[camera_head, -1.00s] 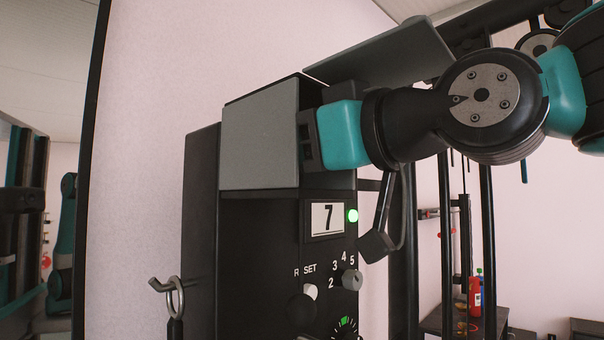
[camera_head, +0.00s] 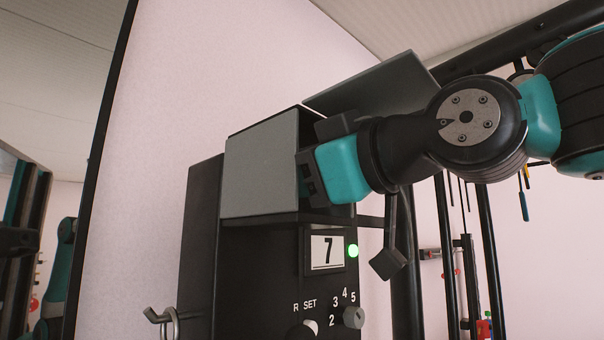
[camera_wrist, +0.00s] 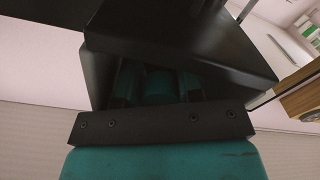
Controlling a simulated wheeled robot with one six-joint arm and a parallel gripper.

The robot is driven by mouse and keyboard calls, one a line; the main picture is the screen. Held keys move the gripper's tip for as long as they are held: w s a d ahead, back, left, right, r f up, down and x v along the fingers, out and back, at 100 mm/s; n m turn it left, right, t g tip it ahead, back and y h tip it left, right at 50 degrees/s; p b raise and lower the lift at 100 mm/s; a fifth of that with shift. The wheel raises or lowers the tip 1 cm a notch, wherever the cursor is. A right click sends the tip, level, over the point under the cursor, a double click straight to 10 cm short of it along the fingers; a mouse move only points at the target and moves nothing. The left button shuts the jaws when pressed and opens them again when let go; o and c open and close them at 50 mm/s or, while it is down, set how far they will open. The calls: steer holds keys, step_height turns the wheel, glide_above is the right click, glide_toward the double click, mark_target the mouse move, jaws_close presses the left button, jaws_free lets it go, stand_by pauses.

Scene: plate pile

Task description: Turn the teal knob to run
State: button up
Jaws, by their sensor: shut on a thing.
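A teal knob (camera_wrist: 158,86) shows in the wrist view as a short teal cylinder under a dark hood. The two dark fingers of my gripper (camera_wrist: 158,76) stand on either side of it, shut on it. In the head view, only the back of my gripper (camera_head: 309,178) shows, at the right edge of a grey hood panel (camera_head: 260,168). The fingertips and the knob are hidden there behind the panel. Any run mark is out of sight.
A hook (camera_head: 157,316) juts out left. Black posts (camera_head: 484,240) stand right.

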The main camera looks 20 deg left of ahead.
steer(key=o, duration=0.6)
steer(key=shift+o, duration=0.2)
steer(key=b+v, duration=1)
steer(key=v, duration=0.7)
steer(key=shift+d, duration=0.2)
steer(key=shift+f, duration=0.1)
